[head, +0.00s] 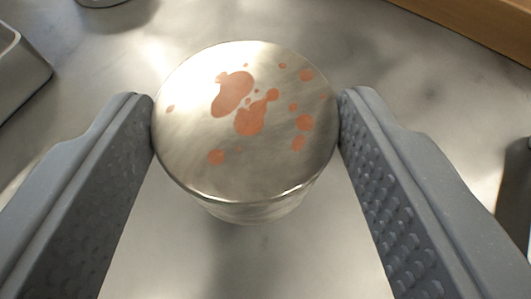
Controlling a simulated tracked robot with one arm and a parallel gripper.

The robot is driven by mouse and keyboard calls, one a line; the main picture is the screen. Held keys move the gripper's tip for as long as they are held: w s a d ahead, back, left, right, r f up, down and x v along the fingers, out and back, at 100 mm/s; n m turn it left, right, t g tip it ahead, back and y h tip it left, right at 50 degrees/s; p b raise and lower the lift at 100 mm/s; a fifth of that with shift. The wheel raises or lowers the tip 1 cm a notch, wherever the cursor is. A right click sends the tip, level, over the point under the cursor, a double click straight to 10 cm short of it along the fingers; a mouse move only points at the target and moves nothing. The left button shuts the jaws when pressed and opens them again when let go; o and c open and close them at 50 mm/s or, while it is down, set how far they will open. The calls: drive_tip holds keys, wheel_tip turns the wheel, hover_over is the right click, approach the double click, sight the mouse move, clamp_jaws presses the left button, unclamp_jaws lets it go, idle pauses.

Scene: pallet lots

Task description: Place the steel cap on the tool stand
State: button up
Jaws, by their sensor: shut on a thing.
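A round, shiny steel cap (262,165) with orange-red blotches on its top sits in the middle of the head view. A narrower rounded metal part shows below its front rim. My gripper (246,105) has one grey, bumpy finger on each side of the cap, both touching its rim. The gripper is shut on the cap. I cannot tell how high the cap is above the surface, and its underside is hidden. I cannot make out the tool stand for sure in this view.
A grey, raised-edged object (22,68) is cut off at the left edge. A wooden edge (480,28) crosses the top right corner. A dark object is partly seen at the right edge, and a small round metal thing at the top. The pale surface (390,60) between them is clear.

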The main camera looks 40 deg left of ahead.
wheel_tip(320, 180, down, 2)
drive_tip(key=shift+f+b, duration=0.1)
drive_tip(key=shift+b, duration=0.2)
drive_tip(key=o, duration=1.2)
drive_tip(key=p+v, duration=0.3)
drive_tip(key=v, duration=0.9)
